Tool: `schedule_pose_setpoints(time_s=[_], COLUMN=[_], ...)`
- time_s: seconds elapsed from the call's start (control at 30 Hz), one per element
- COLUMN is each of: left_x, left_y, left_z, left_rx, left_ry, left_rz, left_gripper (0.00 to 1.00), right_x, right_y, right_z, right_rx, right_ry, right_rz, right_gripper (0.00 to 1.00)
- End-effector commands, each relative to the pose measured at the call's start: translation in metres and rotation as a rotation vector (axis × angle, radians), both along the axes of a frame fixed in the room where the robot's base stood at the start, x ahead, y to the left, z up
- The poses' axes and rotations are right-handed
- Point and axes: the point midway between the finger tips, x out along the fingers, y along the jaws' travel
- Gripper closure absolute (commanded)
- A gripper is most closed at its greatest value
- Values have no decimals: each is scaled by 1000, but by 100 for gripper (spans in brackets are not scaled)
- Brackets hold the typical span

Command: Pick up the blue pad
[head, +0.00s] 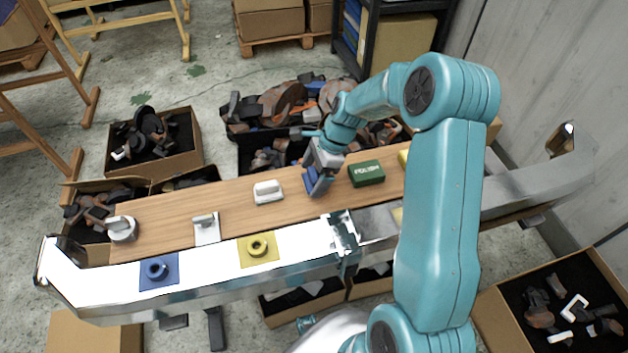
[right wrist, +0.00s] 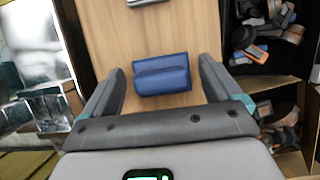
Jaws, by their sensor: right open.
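The blue pad (right wrist: 162,75) lies on the wooden board in the right wrist view, centred ahead of my right gripper (right wrist: 158,85). The gripper's two fingers are apart, one on each side of the pad, and I see gaps between pad and fingers. In the head view the blue pad (head: 309,180) shows partly behind my right gripper (head: 320,180), which points down over it. Whether the fingers are down at the pad's height I cannot tell. My left gripper is not in view.
On the wooden board (head: 150,222) a white block (head: 268,192) lies left of the pad and a dark green box (head: 366,173) lies right. In front runs a metal rail (head: 210,278) with a blue square (head: 159,270) and a yellow square (head: 258,248). Boxes of dark parts stand behind.

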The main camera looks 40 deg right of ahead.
Motion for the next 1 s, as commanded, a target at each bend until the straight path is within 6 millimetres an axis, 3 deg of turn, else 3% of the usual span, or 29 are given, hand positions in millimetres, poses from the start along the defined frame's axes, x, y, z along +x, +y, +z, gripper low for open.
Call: schedule_pose_setpoints(time_s=[0.03,0.17,0.27,0.67,0.87,1.0], left_x=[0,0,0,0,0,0], left_y=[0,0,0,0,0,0], left_z=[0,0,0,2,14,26], left_rx=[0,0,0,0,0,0], left_ry=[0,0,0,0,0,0], left_rz=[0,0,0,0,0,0], left_gripper=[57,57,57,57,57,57], right_x=[0,0,0,0,1,1], right_y=[0,0,0,0,-1,-1], right_z=[0,0,0,6,50,95], right_rx=[0,0,0,0,-3,-3], right_ry=[0,0,1,-1,-5,-6], right_rz=[0,0,0,0,0,0], right_gripper=[8,51,65,69,69,69])
